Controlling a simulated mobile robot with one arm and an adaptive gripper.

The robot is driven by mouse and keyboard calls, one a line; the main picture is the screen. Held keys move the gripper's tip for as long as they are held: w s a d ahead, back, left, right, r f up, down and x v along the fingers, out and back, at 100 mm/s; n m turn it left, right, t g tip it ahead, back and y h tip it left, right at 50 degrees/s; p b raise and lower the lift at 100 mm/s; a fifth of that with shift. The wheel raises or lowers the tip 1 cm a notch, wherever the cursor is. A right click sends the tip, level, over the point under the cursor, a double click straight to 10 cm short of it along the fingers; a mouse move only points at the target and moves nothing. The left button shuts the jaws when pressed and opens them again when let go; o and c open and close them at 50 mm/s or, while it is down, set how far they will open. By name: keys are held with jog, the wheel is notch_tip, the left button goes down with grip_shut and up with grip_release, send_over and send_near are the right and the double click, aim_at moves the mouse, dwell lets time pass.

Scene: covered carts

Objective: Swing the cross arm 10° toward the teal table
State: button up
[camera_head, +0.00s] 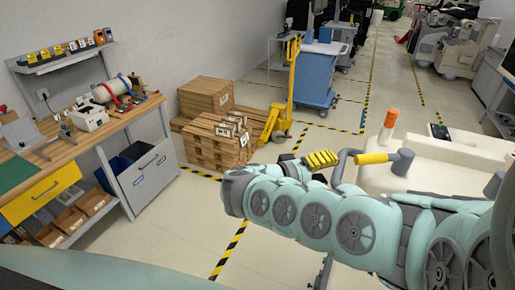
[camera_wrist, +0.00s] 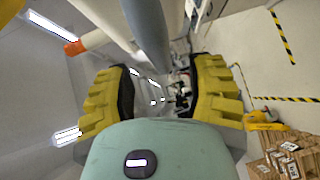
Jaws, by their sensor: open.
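My gripper (camera_head: 346,159) is open, with yellow ribbed fingers, beside the pale covered cart at right. In the wrist view its fingers (camera_wrist: 160,90) stand wide apart with nothing held between the pads. In the wrist view a thick grey bar (camera_wrist: 146,30) runs in from the top, ahead of the gap; contact cannot be told. I cannot make out a teal table for certain.
An orange-tipped white post (camera_head: 388,124) rises at the cart (camera_head: 450,160). A wooden workbench (camera_head: 85,130) stands left. Wooden crates and pallets (camera_head: 212,140), a yellow pallet jack (camera_head: 277,122) and a blue cart (camera_head: 318,75) stand behind. Floor between bench and my arm is clear.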

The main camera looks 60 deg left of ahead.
aim_at(340, 168)
jog(key=shift+p+x, duration=0.8)
jog(key=shift+x, duration=1.35)
jog(key=shift+c, duration=0.2)
jog(key=shift+w, duration=0.1)
grip_shut()
jog(key=shift+d, duration=0.1)
